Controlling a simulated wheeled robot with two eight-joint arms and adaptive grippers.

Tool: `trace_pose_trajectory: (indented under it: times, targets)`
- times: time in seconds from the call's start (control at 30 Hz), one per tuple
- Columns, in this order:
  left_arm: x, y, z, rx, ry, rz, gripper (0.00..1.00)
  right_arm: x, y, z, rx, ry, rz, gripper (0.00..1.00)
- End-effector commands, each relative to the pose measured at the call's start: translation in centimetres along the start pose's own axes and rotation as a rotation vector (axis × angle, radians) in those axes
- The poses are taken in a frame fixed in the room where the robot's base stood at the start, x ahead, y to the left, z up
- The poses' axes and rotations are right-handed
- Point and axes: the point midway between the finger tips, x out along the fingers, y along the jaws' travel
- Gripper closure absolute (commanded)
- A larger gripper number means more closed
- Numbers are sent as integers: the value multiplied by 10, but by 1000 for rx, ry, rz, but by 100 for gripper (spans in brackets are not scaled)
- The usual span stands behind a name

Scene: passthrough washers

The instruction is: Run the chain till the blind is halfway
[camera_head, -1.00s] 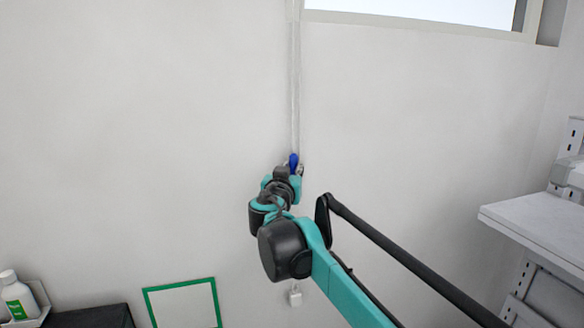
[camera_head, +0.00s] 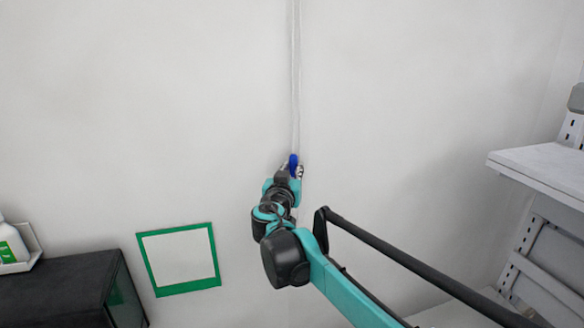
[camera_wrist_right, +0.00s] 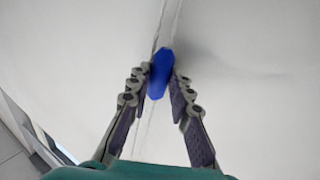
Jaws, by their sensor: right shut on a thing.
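The chain (camera_head: 296,80) hangs as two pale, thin strands down the white wall. A blue piece (camera_head: 293,159) sits on it at my right gripper (camera_head: 294,170). In the right wrist view the two fingers are closed on either side of this blue piece (camera_wrist_right: 160,74), with the chain (camera_wrist_right: 164,22) running up behind it. The chain's lower end is hidden behind my right arm in the head view. The window and blind are out of view. My left gripper is not in view.
A green-edged square (camera_head: 181,260) is on the wall at lower left. A dark cabinet (camera_head: 62,290) with a tray and bottle (camera_head: 12,243) stands at far left. A white shelf (camera_head: 545,165) juts out at right. The wall around the chain is clear.

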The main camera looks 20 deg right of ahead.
Motion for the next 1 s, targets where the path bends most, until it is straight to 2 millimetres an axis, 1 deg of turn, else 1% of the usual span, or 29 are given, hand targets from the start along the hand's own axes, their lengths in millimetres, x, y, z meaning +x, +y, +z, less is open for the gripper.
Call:
trace_pose_trajectory:
  times: [0.23,0.27,0.3,0.33,0.63,0.73,0.87,1.0]
  targets:
    - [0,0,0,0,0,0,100,0,0,0,-1,0,0,100]
    - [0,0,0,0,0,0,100,0,0,0,-1,0,0,78]
    - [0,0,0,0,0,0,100,0,0,0,-1,0,0,67]
    - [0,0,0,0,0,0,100,0,0,0,-1,0,0,59]
    - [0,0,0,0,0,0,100,0,0,0,0,0,0,58]
    - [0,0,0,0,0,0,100,-7,-1,-1,0,0,-1,58]
    - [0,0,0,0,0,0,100,-27,-1,0,0,0,-3,58]
    - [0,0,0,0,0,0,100,-59,-1,0,0,0,-4,58]
